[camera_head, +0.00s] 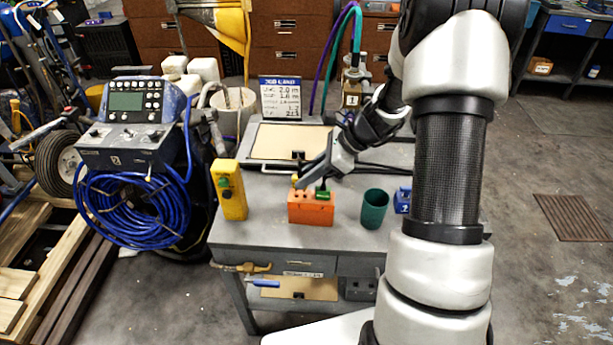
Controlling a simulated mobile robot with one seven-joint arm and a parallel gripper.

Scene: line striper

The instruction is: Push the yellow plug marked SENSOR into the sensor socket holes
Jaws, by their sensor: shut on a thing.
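My gripper (303,184) reaches in from the upper right over the workbench. Its fingertips are at the orange block (311,211), and it is shut on a small yellow piece that looks like the yellow plug (294,180). Only a bit of the plug shows at the fingertips, at the block's back left; the word SENSOR cannot be read. I cannot tell whether the plug is still in the block. A green piece (322,190) stands in the block's right side. The sensor socket holes cannot be made out.
A yellow box with a green button (229,190) stands left of the block. A dark green cup (374,209) and a blue block (402,201) stand to its right. The grey bench (265,240) is clear in front. A control panel (125,130) and coiled blue hose (130,215) are at left.

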